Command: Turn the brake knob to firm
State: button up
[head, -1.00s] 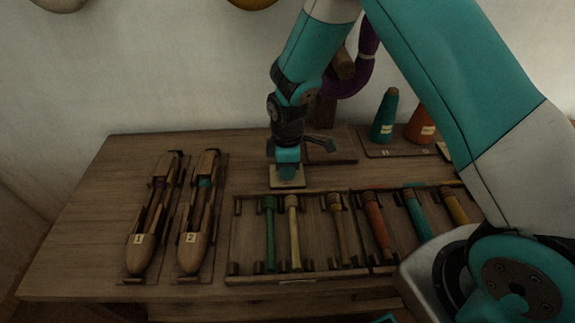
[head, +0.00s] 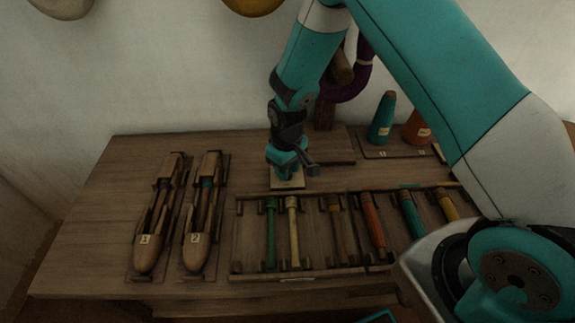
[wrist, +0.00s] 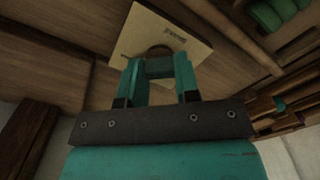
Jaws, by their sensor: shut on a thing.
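A pale square plate (head: 290,184) lies on the wooden table behind the rack of bobbins. It fills the top middle of the wrist view (wrist: 178,22), with a small dark marking too blurred to read. The brake knob (wrist: 160,49) shows only as a dark rounded edge on this plate, mostly hidden by the fingers. My gripper (head: 286,175) points down over the plate and is shut on the knob. In the wrist view its two teal fingers (wrist: 159,66) stand on either side of it. I cannot tell which setting the knob is at.
Two numbered wooden shuttles (head: 152,215) (head: 205,215) lie at the left. A rack (head: 300,276) of several coloured bobbins is in front of the plate. Cones (head: 382,118) (head: 417,128) stand at the back right. The table is clear between shuttles and plate.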

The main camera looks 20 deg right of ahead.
jog(key=shift+m, duration=1.1)
jog(key=o, duration=0.9)
jog(key=shift+r, duration=0.1)
notch_tip(320, 180, up, 17)
jog(key=shift+r+p, duration=0.15)
jog(key=shift+p, duration=0.65)
